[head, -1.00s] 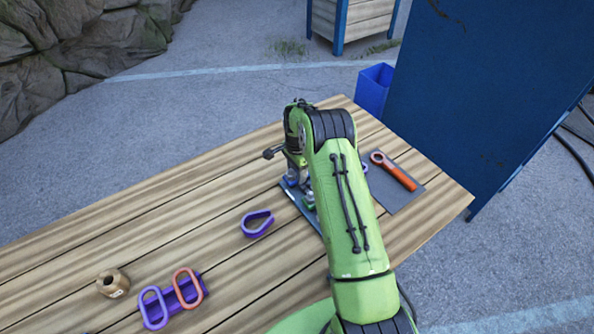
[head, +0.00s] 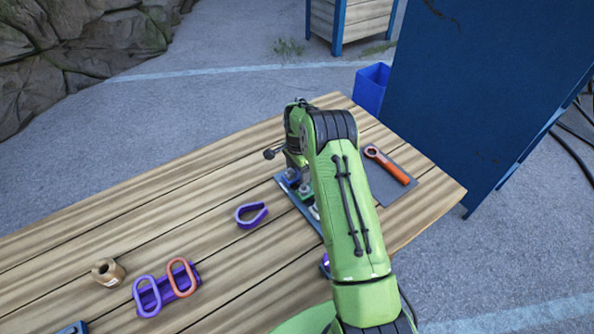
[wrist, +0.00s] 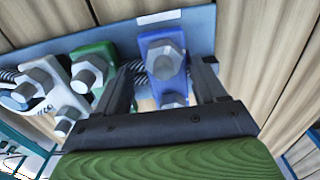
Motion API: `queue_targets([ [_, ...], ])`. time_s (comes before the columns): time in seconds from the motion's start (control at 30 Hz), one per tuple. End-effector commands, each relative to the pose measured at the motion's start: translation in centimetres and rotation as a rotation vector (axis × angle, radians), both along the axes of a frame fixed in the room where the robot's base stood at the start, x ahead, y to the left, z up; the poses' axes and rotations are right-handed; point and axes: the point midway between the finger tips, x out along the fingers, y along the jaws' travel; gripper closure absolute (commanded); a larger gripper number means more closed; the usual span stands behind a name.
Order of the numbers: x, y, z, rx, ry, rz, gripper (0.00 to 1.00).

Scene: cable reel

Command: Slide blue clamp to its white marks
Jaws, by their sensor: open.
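In the wrist view the blue clamp (wrist: 160,48) with grey hex bolts sits on a blue-grey plate (wrist: 205,32). A short white mark (wrist: 158,17) shows on the plate just beyond the clamp. My gripper (wrist: 168,66) is open, one finger on each side of the blue clamp; I cannot tell whether they touch it. A green clamp (wrist: 100,50) is close by on the left, with a white clamp (wrist: 42,90) further left. Twisted cable runs by the clamps. In the head view my arm hides most of the plate (head: 290,190); the blue clamp is partly seen.
A purple loop (head: 251,215) lies left of the plate. Further left are a purple holder with loops (head: 165,292) and a brown nut-like piece (head: 107,271). An orange-handled wrench (head: 388,165) lies on a grey mat (head: 408,190) at right. Bare table (head: 160,215) lies between.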

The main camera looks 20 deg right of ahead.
Motion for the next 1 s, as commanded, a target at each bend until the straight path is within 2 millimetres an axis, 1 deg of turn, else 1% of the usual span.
queue_targets([
  [0.27,0.1,0.0,0.1,0.0,-0.003,0.0,0.28],
  [0.37,0.2,0.0,0.8,-0.001,-0.005,0.0,0.28],
  [0.47,0.2,0.0,2.8,-0.001,-0.008,0.0,0.28],
  [0.7,0.2,0.0,9.7,-0.001,-0.008,0.001,0.28],
  [0.8,0.2,0.0,12.3,-0.003,-0.007,-0.001,0.28],
  [0.9,0.2,0.0,14.3,-0.002,-0.004,0.0,0.28],
  [1.0,0.2,0.0,15.4,-0.002,-0.002,0.001,0.28],
])
